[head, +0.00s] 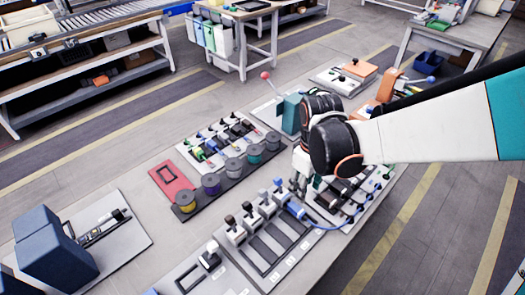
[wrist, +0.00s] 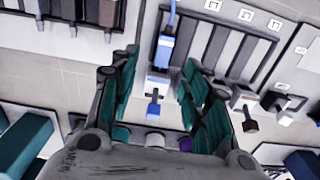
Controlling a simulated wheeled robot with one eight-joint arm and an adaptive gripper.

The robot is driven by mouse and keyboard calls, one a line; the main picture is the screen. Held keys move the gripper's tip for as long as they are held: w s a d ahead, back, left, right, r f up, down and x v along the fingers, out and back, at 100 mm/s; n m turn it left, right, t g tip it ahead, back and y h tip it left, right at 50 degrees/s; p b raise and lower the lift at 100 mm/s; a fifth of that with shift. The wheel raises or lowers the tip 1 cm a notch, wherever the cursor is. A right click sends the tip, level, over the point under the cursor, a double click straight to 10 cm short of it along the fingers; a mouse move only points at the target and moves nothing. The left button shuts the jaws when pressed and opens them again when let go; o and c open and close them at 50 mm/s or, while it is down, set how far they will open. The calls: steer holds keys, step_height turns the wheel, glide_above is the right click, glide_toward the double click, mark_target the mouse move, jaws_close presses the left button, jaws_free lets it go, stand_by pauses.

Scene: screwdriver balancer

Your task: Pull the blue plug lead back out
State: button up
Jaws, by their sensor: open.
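The blue plug (head: 295,209) sits at the right end of a row of white connector housings on the bench, and its blue lead (head: 327,228) curves off to the right. In the wrist view the blue plug (wrist: 165,50) lies upper middle, against a white housing (wrist: 158,74), with the lead (wrist: 173,14) running up out of frame. A small blue-ended lever (wrist: 154,108) stands below it. My gripper (wrist: 161,58) is open, its green-padded fingers on either side of the plug in the picture, with visible gaps. Contact cannot be seen. In the head view my gripper (head: 303,165) is partly hidden by my wrist.
Dark slots in a white panel (head: 268,250) lie in front of the housings. Behind are several spools (head: 233,167), a red tray (head: 174,183) and a board of coloured clips (head: 215,138). A board with several knobs (head: 350,205) lies right. Bare bench shows at the front left.

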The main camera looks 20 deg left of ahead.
mark_target(302, 213)
steer(key=f+b, duration=0.1)
steer(key=f, duration=0.2)
steer(key=f+b, duration=0.1)
steer(key=f, duration=0.3)
steer(key=f+b, duration=0.1)
steer(key=f, duration=0.2)
steer(key=shift+s+a+f+b, duration=0.25)
steer(key=shift+s+f+b, duration=0.05)
steer(key=shift+s+b, duration=0.1)
jaws_close()
steer(key=c, duration=0.8)
jaws_free()
steer(key=shift+c, duration=0.2)
jaws_close()
steer(key=shift+s+d, duration=0.35)
steer(key=shift+d, duration=0.25)
steer(key=shift+s+d, duration=0.15)
steer(key=shift+d, duration=0.15)
